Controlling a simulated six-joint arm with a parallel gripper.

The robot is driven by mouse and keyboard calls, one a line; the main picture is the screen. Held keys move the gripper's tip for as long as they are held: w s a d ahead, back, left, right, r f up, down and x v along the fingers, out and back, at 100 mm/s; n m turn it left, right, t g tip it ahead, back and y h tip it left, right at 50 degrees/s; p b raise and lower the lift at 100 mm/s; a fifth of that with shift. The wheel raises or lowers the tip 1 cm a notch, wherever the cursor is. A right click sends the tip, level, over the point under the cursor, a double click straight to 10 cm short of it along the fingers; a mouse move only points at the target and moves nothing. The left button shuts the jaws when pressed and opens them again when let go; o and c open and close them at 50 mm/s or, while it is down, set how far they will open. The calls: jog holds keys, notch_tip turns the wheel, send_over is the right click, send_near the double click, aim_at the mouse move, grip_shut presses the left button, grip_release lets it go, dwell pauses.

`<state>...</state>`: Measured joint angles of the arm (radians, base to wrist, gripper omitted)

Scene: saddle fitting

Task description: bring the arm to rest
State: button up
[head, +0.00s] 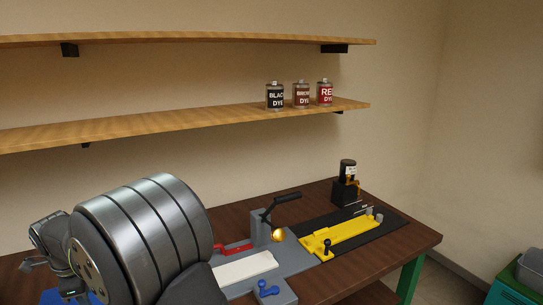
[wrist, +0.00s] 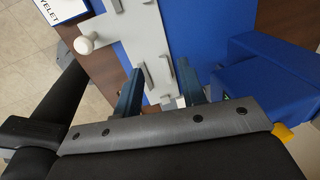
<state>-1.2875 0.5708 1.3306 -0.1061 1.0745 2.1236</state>
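My gripper (wrist: 160,68) shows in the wrist view with its two dark blue fingers apart and nothing between them. Its fingers are over or beside a light grey plate (wrist: 148,38) with raised bars; I cannot tell whether they touch it. A white knob (wrist: 86,44) stands at the plate's left. A blue surface (wrist: 197,25) lies beside the plate. In the head view I cannot make out the gripper's fingers.
The brown bench (head: 415,236) carries a grey fixture (head: 285,262) with a red lever and blue clamp, and a yellow jig (head: 345,236) on a black mat. Dye cans (head: 301,96) stand on the lower shelf (head: 200,122). A large banded metal body hides the bench's left.

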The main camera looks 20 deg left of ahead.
jog(key=shift+s+a, duration=1)
jog(key=shift+s, duration=0.05)
jog(key=w+d, duration=1.2)
jog(key=d, duration=0.4)
jog(key=shift+w+d+r, duration=0.2)
jog(key=shift+d, duration=0.05)
jog(key=shift+a, duration=0.1)
